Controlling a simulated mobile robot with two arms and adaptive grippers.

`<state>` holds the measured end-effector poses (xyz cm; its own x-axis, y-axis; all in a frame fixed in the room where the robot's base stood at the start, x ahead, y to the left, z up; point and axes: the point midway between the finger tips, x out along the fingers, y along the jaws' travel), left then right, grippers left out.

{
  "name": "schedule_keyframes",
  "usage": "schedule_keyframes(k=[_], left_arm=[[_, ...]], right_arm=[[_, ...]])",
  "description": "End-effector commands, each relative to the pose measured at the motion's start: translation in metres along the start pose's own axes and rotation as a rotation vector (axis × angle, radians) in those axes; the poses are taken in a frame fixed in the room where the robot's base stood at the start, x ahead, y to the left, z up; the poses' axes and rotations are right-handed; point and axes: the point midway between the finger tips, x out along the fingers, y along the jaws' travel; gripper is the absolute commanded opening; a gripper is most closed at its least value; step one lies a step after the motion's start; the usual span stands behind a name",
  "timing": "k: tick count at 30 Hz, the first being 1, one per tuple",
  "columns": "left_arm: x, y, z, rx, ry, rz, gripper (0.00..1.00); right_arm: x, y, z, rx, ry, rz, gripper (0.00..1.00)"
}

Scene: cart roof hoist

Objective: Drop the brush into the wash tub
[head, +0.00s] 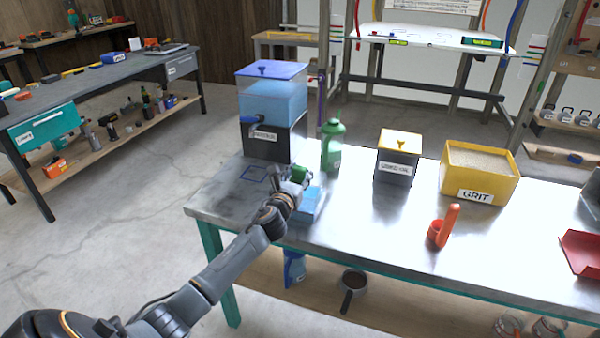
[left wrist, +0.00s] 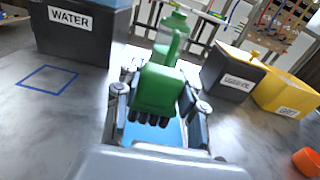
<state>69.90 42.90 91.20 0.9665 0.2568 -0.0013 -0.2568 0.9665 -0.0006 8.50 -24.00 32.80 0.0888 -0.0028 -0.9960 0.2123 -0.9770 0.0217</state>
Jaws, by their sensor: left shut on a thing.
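My left gripper (head: 298,180) reaches in over the near left part of the steel bench. It is shut on the green brush (left wrist: 158,90), which has a green block, dark bristles at its lower edge and a handle rising behind. In the head view the brush (head: 297,186) is mostly hidden by the gripper. The blue wash tub (head: 309,208) stands on the bench at the gripper. In the left wrist view, blue of the tub (left wrist: 170,134) shows below the bristles, between the fingers. The brush looks to be above the tub; the gap cannot be told. My right gripper is not in view.
A water dispenser (head: 272,138) and a green bottle (head: 332,150) stand behind the gripper. A grey box with a yellow lid (head: 397,165), a yellow grit bin (head: 480,160) and an orange scoop (head: 438,234) stand to the right. The bench's front middle is clear.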

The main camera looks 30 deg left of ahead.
Motion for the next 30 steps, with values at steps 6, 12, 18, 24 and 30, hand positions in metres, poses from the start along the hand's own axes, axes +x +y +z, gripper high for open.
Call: schedule_keyframes(k=[6,12,18,24,30], left_arm=[[0.000,0.000,-0.004,0.000,-0.002,0.000,0.08],[0.000,0.000,-0.004,0.000,-0.001,0.000,0.56],[0.000,0.000,-0.004,0.000,-0.001,0.000,0.66],[-0.002,0.000,-0.005,0.001,0.000,0.000,0.66],[-0.026,0.000,-0.006,0.004,0.001,-0.002,0.66]], right_arm=[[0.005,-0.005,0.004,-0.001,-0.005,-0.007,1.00],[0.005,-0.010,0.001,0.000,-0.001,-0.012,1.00],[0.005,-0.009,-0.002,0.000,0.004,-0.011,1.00],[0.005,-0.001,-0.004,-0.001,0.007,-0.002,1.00],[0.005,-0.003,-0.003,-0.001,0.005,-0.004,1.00]])
